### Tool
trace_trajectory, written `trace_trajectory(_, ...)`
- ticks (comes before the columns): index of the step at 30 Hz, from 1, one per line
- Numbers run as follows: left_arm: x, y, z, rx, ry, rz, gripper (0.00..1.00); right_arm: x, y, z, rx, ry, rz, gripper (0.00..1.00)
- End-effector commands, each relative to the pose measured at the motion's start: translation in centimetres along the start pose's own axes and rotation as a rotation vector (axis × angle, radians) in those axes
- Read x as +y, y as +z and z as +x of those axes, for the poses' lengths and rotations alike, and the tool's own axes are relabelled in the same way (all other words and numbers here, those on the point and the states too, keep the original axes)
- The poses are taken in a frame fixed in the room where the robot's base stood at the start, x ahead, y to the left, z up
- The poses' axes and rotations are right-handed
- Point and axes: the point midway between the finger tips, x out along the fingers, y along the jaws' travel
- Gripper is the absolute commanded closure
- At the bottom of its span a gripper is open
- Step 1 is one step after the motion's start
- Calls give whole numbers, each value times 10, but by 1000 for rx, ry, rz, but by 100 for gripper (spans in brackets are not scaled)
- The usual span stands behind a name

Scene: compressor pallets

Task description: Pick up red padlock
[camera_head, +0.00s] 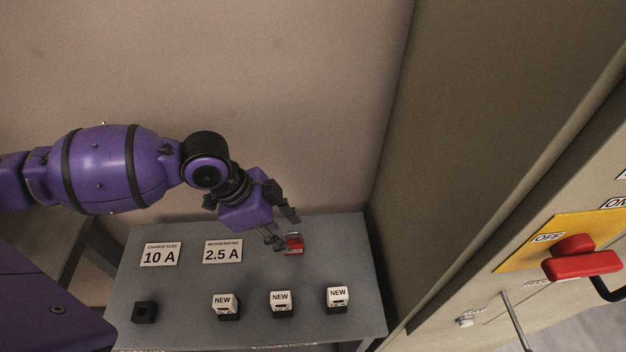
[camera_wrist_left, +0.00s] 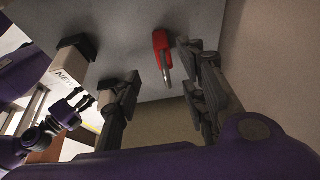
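The red padlock (camera_head: 294,247) sits on the grey table near its back right, with its metal shackle toward my left gripper. My left gripper (camera_head: 288,233) is open just above and beside the padlock. In the left wrist view the padlock (camera_wrist_left: 161,42) shows between the two spread fingers of the left gripper (camera_wrist_left: 158,62), nearer the right finger. I see a gap to the left finger; contact with the right finger cannot be told. My right gripper (camera_wrist_left: 82,99) shows small at the left of the wrist view, its fingers apart and empty.
The grey table (camera_head: 185,285) holds signs reading 10 A (camera_head: 160,254) and 2.5 A (camera_head: 222,251), a black block (camera_head: 145,312) and three white blocks marked NEW (camera_head: 281,302). A wall stands behind. A cabinet with a red switch handle (camera_head: 582,264) is at right.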

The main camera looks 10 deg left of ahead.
Motion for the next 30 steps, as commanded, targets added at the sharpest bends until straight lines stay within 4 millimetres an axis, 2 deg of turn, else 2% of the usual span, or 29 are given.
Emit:
trace_trajectory(4,-2,2,19,-1,1,-2,61,4,3,-2,-6,3,-7,60)
trace_trajectory(10,-4,3,47,0,1,-2,61,5,-8,1,15,3,-15,60)
trace_trajectory(20,-4,4,53,-1,-1,-1,62,5,-12,2,23,1,-14,60)
trace_trajectory(28,-4,4,53,-1,-1,-1,98,2,-10,2,18,2,-3,60)
trace_trajectory(30,-4,4,53,-1,-1,-1,100,1,-10,2,18,1,0,60)
